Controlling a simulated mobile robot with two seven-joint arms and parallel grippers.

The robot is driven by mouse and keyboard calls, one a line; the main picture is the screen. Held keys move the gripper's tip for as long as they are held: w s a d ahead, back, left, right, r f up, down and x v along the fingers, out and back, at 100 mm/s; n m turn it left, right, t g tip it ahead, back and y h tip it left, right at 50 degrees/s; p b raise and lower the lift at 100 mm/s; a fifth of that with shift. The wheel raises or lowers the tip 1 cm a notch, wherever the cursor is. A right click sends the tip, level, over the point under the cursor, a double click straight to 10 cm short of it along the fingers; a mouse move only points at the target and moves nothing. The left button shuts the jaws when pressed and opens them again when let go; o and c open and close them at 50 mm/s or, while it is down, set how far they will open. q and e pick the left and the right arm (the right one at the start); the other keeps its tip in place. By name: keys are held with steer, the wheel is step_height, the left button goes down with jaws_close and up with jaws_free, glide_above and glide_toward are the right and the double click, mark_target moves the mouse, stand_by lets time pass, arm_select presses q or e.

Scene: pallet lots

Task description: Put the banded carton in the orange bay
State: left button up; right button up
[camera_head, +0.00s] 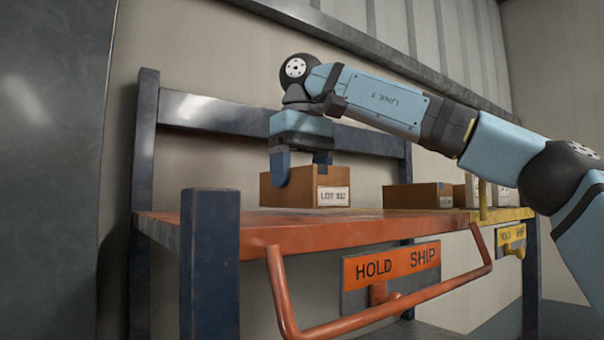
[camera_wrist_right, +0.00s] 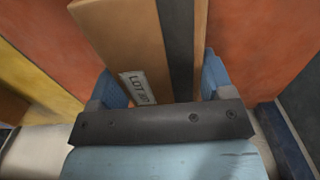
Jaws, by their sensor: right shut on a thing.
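The banded carton (camera_head: 300,193) is a brown box with a white lot label, at the orange bay (camera_head: 240,229) in the head view. The right wrist view shows the carton (camera_wrist_right: 120,40) with a dark band along its top. My right gripper (camera_head: 301,168) comes down from above and is shut on the carton, one finger on each side. The carton is low over the orange deck; I cannot tell whether its full base touches. My left gripper is out of view.
To the right, a yellow bay (camera_head: 508,214) joins the orange one. Another brown carton (camera_head: 415,196) and pale boxes stand farther right. An orange rail (camera_head: 385,307) and a "HOLD SHIP" sign (camera_head: 395,265) are at the front. A dark post (camera_head: 210,265) stands at front left.

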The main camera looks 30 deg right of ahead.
steer(key=shift+f, duration=0.55)
steer(key=o, duration=1.1)
step_height(320, 180, up, 10)
steer(key=shift+s+a+f, duration=0.1)
steer(key=shift+r, duration=1.2)
